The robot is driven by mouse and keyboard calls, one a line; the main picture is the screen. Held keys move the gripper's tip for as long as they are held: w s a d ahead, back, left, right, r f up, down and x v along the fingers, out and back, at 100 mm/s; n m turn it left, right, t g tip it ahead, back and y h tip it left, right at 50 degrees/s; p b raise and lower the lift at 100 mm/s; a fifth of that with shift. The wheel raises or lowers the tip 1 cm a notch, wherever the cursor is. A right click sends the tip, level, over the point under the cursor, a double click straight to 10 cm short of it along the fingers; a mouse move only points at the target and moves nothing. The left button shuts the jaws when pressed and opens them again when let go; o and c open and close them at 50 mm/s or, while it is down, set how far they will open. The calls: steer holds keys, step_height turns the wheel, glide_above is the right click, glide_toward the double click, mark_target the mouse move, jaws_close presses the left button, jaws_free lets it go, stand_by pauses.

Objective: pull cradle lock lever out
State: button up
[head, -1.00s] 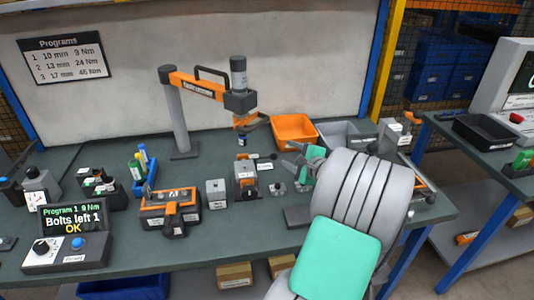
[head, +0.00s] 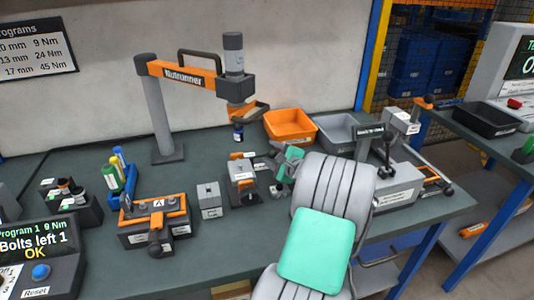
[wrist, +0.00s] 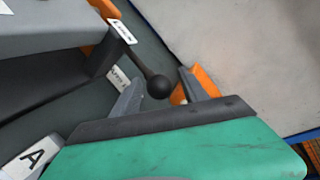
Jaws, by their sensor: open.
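The cradle (head: 241,183) is a grey block with orange parts on the bench, left of my gripper (head: 270,158) in the head view. The cradle lock lever (wrist: 158,87) shows in the wrist view as a thin black rod with a round black ball at its end. My gripper (wrist: 160,77) is open, with one grey finger on each side of the ball. I cannot tell whether either finger touches it. In the head view my gripper and arm hide most of the lever.
The nutrunner arm (head: 185,73) reaches over the bench behind the cradle. A grey block (head: 208,200) and an orange-topped fixture (head: 155,222) stand to the left. An orange bin (head: 290,127) and a grey bin (head: 345,132) stand behind. A clamp fixture (head: 395,185) stands right.

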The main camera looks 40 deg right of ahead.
steer(key=shift+x, duration=1.1)
jaws_close()
stand_by(0.6)
